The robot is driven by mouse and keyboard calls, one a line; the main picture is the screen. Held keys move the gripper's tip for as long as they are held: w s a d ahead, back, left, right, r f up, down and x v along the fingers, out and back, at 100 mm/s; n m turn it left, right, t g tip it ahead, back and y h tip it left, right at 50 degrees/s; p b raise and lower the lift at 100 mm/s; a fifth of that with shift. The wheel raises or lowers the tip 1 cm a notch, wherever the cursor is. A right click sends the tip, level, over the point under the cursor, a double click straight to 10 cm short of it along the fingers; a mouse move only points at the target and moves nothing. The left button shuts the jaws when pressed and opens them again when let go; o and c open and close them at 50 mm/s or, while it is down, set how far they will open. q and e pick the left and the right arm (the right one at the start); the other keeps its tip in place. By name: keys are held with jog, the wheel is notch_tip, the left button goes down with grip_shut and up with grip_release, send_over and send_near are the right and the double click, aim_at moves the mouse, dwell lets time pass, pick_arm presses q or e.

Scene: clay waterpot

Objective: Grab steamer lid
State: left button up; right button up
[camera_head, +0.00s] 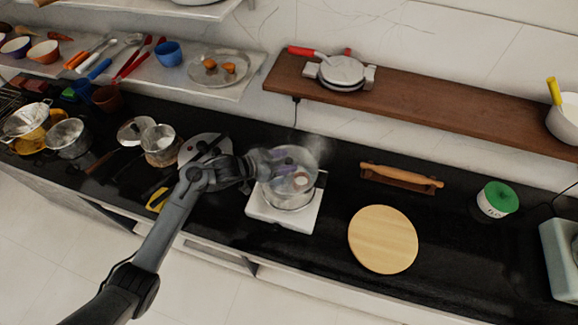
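A round metal steamer pot (290,198) stands on a white cooker on the black counter, near the middle of the view. A see-through lid (299,176) appears to cover its top. Pale steam shows just above and behind it. My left arm reaches in from the lower left, and its gripper (272,162) is at the left, upper side of the lid, overlapping it in the picture. I cannot tell whether the fingers touch the lid or its knob, or whether they are open. My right gripper is not in view.
The white cooker (283,219) is near the counter's front edge. A round wooden board (383,240) and a rolling pin (401,177) lie to the right, with a green-lidded jar (496,200) beyond. Small pots (160,142) crowd the left. A wooden shelf (430,104) runs behind.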

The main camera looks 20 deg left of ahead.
pick_arm(q)
jog(key=shift+d, duration=0.1)
grip_shut()
dwell(0.3)
jog(key=shift+r, duration=0.15)
